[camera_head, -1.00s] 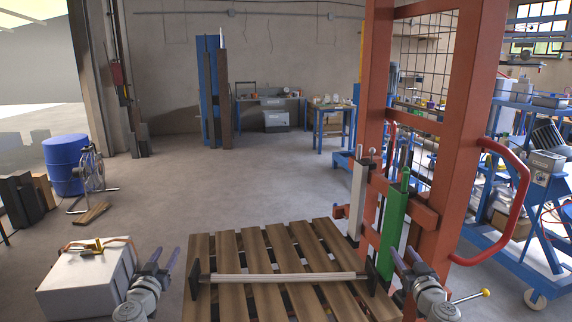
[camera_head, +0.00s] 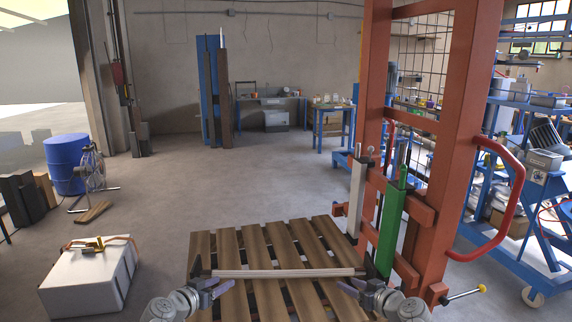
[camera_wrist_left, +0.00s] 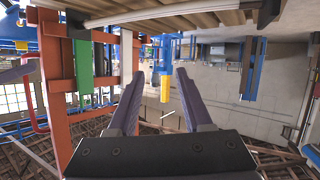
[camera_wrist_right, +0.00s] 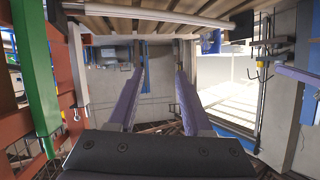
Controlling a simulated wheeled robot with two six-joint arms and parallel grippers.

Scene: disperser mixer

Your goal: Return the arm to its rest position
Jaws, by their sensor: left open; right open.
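In the head view, my left gripper (camera_head: 217,289) is over the near left of the wooden pallet, turned inward to the right. My right gripper (camera_head: 350,287) is over the near right of the pallet, turned inward to the left. Both are open, with nothing between the fingers. The left wrist view shows the left fingers apart (camera_wrist_left: 160,72), and the right wrist view shows the right fingers apart (camera_wrist_right: 158,70). A pale bar (camera_head: 285,273) lies across the pallet, just beyond both grippers in the picture.
The wooden pallet (camera_head: 230,247) fills the near middle. A red frame (camera_head: 452,150) with a green post (camera_head: 390,228) stands on the right. A white box (camera_head: 88,285) is at the near left. A blue drum (camera_head: 66,163) stands farther left. The floor beyond the pallet is clear.

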